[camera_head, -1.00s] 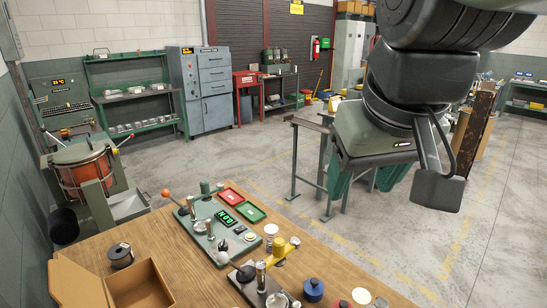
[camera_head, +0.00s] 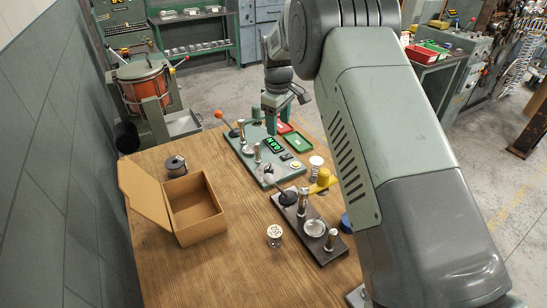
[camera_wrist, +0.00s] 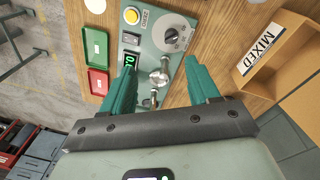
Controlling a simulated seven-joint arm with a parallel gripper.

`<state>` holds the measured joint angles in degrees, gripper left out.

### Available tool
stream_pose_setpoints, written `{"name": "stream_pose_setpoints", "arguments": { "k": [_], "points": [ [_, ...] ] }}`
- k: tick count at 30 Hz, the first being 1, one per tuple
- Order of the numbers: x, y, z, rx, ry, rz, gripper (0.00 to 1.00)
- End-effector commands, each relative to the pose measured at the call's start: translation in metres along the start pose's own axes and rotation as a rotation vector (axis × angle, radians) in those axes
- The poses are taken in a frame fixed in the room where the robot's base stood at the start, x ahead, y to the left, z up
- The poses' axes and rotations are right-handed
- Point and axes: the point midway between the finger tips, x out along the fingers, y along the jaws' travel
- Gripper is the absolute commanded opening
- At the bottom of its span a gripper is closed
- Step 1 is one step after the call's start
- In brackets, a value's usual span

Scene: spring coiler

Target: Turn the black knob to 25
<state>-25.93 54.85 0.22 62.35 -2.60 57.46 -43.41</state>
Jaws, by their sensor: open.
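The black knob (camera_wrist: 172,35) sits on a pale dial at one end of the green panel (camera_wrist: 188,24) in the wrist view. Its setting is too small to read. In the head view the knob (camera_head: 268,179) shows small at the panel's near end. My gripper (camera_wrist: 160,62) is open and empty, its green fingers spread on either side of the panel's metal posts. The knob lies beyond the fingertips, apart from them. In the head view my gripper (camera_head: 264,118) is above the panel's far end.
A yellow button (camera_wrist: 131,15) and a green display (camera_wrist: 128,61) are beside the knob. A metal post (camera_wrist: 159,77) stands between knob and gripper. Red (camera_wrist: 98,82) and green (camera_wrist: 96,46) trays lie alongside. An open cardboard box (camera_head: 215,222) and a black base with posts (camera_head: 318,237) stand nearby.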

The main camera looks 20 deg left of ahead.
Motion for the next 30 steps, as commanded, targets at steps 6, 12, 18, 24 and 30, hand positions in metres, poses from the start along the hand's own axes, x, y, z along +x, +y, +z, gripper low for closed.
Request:
{"name": "stream_pose_setpoints", "arguments": {
  "k": [6, 12, 18, 24, 30],
  "points": [
    [0.07, -0.016, -0.027, -0.123, -0.028, -0.03, 0.6],
    [0.09, -0.02, -0.03, -0.144, -0.032, -0.035, 0.6],
    [0.125, -0.021, -0.028, -0.144, -0.033, -0.036, 0.6],
    [0.162, -0.022, -0.026, -0.142, -0.033, -0.036, 0.6],
    [0.183, -0.023, -0.026, -0.142, -0.031, -0.035, 0.6]
  ]
}}
